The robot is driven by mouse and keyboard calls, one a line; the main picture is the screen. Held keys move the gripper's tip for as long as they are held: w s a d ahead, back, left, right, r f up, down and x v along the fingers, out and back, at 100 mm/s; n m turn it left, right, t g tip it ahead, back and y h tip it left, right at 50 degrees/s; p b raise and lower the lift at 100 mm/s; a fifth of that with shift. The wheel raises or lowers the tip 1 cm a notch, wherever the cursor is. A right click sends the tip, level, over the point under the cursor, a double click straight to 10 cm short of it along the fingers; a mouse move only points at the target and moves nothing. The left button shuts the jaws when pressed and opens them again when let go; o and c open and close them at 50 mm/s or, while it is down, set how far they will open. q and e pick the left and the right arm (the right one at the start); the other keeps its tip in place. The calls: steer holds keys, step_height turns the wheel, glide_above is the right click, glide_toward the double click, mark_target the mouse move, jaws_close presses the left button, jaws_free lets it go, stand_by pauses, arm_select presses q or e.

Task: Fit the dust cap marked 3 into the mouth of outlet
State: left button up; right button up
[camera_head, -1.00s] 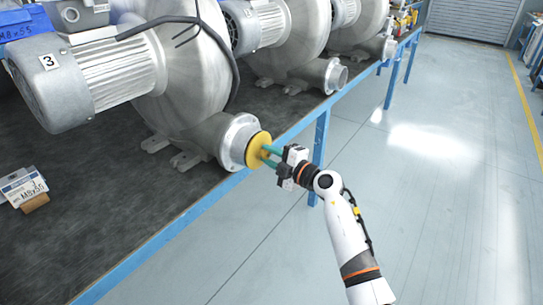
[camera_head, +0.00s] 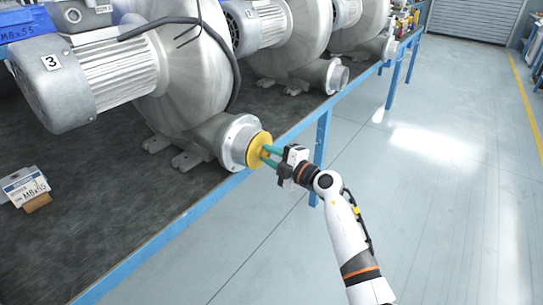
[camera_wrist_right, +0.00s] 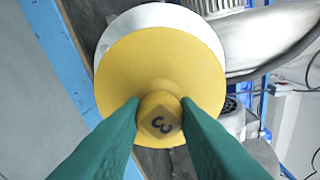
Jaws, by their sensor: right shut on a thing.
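The yellow dust cap (camera_head: 259,150) is at the mouth of the nearest blower's outlet (camera_head: 236,138). In the right wrist view the cap (camera_wrist_right: 120,75) shows its round disc and a knob (camera_wrist_right: 160,118) marked 3. My right gripper (camera_head: 270,155) is shut on the knob, with green fingers on both sides of it. Behind the disc, the pale outlet flange (camera_wrist_right: 150,17) shows past its upper and right edge. The disc hides the mouth, so how far the cap sits in it cannot be told. The nearest blower's motor (camera_head: 85,80) bears a 3 label. My left gripper is not in view.
The dark bench top (camera_head: 100,225) has a blue front edge (camera_head: 150,250). A label card (camera_head: 24,187) lies at its left. More blowers (camera_head: 290,45) stand further along the bench. The floor (camera_head: 440,220) to the right is clear.

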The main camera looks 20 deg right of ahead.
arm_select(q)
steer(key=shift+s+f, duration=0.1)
arm_select(e)
steer(key=shift+w+a, duration=0.2)
stand_by(0.5)
